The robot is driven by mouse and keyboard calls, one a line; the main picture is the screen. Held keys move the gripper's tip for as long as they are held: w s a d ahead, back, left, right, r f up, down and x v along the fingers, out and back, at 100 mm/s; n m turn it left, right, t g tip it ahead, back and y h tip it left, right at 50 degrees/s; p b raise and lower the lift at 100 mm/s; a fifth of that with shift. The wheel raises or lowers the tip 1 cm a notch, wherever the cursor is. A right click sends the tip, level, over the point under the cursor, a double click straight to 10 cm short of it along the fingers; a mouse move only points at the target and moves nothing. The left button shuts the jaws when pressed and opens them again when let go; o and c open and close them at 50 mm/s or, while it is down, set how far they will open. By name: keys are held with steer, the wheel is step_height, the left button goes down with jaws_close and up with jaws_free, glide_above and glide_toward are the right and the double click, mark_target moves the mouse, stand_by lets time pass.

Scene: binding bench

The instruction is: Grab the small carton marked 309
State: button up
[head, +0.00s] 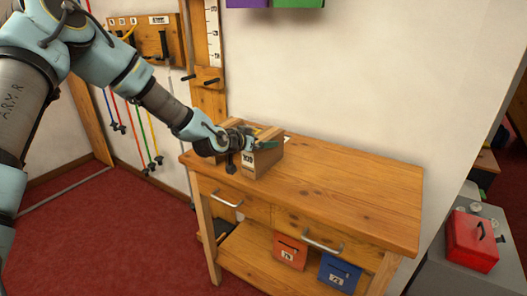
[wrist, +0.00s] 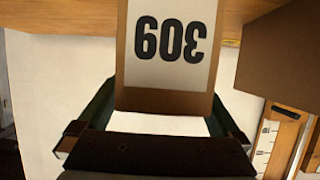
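The small brown carton marked 309 (wrist: 126,100) stands upside down in the wrist view, its white label facing me. My gripper (wrist: 165,98) has a dark green finger along each side of it. The fingers reach the carton's side edges, but I cannot tell whether they press on it. In the head view my gripper (head: 258,141) is at a small group of brown boxes on the left end of the wooden bench (head: 345,190). A white label shows on a box front (head: 248,160) there, too small to read surely. My arm hides part of the group.
Another brown box (wrist: 275,55) is close beside the carton in the wrist view. The bench top to the right is clear. Orange (head: 290,251) and blue (head: 339,272) bins sit on the lower shelf. A red box (head: 471,243) rests on a grey cabinet at right.

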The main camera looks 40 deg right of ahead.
steer(key=c, duration=1.5)
steer(key=shift+c, duration=0.2)
steer(key=shift+r, duration=0.15)
